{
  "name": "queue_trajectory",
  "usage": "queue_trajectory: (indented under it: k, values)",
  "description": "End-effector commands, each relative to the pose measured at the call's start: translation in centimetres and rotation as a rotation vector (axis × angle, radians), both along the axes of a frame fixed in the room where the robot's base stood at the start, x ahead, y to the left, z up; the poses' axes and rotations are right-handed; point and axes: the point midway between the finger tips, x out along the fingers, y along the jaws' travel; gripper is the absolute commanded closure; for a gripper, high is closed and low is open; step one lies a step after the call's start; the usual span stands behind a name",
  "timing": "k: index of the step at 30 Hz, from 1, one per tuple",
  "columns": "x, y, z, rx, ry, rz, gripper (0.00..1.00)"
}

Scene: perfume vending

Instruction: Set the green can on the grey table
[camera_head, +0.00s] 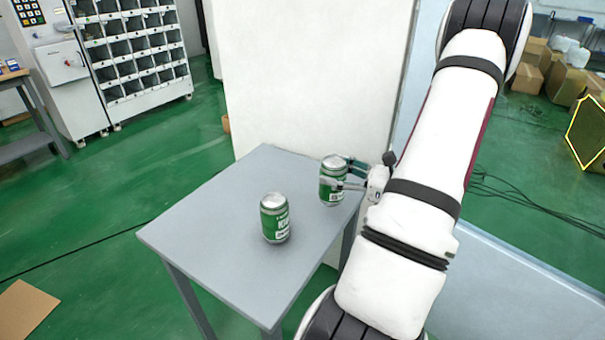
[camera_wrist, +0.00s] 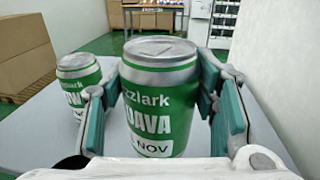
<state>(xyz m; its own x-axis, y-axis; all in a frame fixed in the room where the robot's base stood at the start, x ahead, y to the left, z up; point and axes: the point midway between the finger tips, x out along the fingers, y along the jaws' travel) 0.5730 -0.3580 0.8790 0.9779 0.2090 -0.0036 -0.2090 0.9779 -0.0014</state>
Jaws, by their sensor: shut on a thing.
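A green can with a silver top (camera_head: 331,184) is between the fingers of my gripper (camera_head: 345,176), at the back right edge of the grey table (camera_head: 215,240). The wrist view shows this held can (camera_wrist: 160,100) upright and large, with a teal finger pad on each side and its label facing the camera. My gripper is shut on it. I cannot tell whether its base touches the tabletop. A second green can (camera_head: 274,218) stands upright on the table, nearer the middle. It also shows in the wrist view (camera_wrist: 78,90), to the left of the held can.
A white panel (camera_head: 310,75) stands right behind the table. The table's left and front parts are bare. A white shelf unit (camera_head: 135,50) is at the far left, and cardboard boxes (camera_head: 548,68) are at the far right. A flat piece of cardboard (camera_head: 24,310) lies on the green floor.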

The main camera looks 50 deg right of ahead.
Motion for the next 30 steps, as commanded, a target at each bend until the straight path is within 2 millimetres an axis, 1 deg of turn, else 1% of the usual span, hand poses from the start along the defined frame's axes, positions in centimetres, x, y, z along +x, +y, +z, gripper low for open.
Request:
queue_trajectory:
  k: [1, 6, 9, 12, 19, 22, 27, 30]
  values:
    - [1.2, -0.6, -0.2, -0.003, -0.003, 0.003, 0.88]
    - [4.7, -2.8, -0.6, -0.003, -0.002, 0.003, 0.88]
    - [6.4, -3.9, -0.8, -0.002, -0.002, 0.001, 0.88]
    - [7.7, -4.7, -0.8, -0.002, -0.001, 0.001, 0.88]
    - [8.8, -5.5, -0.9, -0.001, -0.001, 0.000, 0.88]
    - [9.8, -6.0, -1.1, -0.001, -0.001, 0.002, 0.88]
    - [9.6, -6.0, -3.9, 0.003, 0.000, -0.001, 0.88]
    - [9.6, -6.0, -4.6, 0.000, -0.001, 0.000, 0.88]
